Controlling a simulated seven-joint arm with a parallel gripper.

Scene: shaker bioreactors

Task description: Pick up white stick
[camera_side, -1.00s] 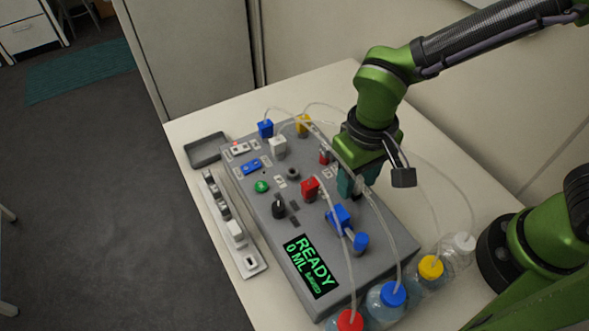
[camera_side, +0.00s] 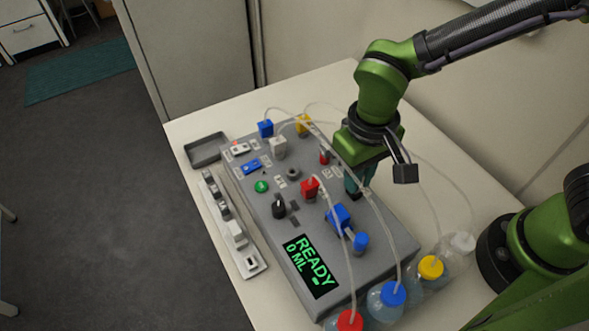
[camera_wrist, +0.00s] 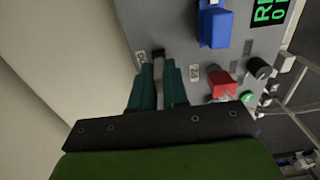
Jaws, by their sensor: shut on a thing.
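My gripper (camera_side: 356,193) is low over the far right part of the grey console (camera_side: 395,228), fingers pointing down. In the wrist view my gripper (camera_wrist: 158,70) has its two teal fingers shut on a narrow pale piece, which I take as the white stick (camera_wrist: 158,67). It stands between the fingers at the console's edge area, next to a small printed label. Its lower end is hidden, so I cannot tell whether it still touches the console. In the side view the fingers hide it.
Blue (camera_side: 338,217) and red (camera_side: 310,188) blocks with tubes stand close to my gripper on the console. Capped bottles (camera_side: 387,300) line its near right side. A lit READY display (camera_side: 311,265) faces up. A white rack (camera_side: 236,235) and an empty grey tray (camera_side: 206,149) lie at left.

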